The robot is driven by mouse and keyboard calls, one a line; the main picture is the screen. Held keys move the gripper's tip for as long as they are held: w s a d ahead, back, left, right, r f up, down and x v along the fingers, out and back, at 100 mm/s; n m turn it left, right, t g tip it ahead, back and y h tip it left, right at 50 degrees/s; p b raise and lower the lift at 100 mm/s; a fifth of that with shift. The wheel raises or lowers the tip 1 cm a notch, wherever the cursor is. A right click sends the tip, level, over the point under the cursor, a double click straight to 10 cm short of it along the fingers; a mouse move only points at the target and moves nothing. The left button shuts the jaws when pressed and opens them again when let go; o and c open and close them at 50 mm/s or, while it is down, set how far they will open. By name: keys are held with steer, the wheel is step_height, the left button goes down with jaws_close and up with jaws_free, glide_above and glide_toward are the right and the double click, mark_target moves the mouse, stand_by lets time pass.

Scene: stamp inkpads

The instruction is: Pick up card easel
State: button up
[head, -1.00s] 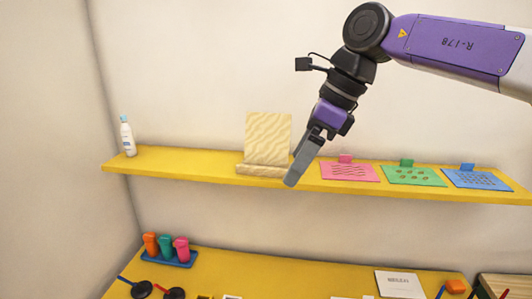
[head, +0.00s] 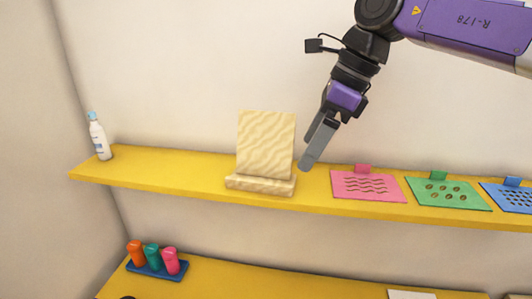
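The card easel (head: 266,145) is a pale wood-grained stand with an upright back panel and a low front ledge. It stands on the yellow shelf (head: 205,182), left of the middle of the head view. My gripper (head: 306,166) points down and left, just right of the easel in the picture. Its fingers look empty. They show nearly edge-on as one grey shape, so I cannot tell the gap between them. No part of the easel looks hidden.
A white bottle with a blue cap (head: 99,137) stands at the shelf's left end. Pink (head: 367,186), green (head: 447,193) and blue (head: 510,196) cards lie to the right. Below, a blue rack (head: 157,269) holds orange, teal and pink stamps on a yellow surface (head: 235,284).

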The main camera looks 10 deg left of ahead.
mark_target(290, 182)
steer(key=shift+x, duration=1.15)
steer(key=shift+d+p+x, duration=0.2)
steer(key=shift+p+x, duration=0.75)
steer(key=shift+x, duration=1.75)
steer(key=shift+s, duration=0.2)
steer(key=c, duration=1.6)
steer(key=shift+o, duration=0.2)
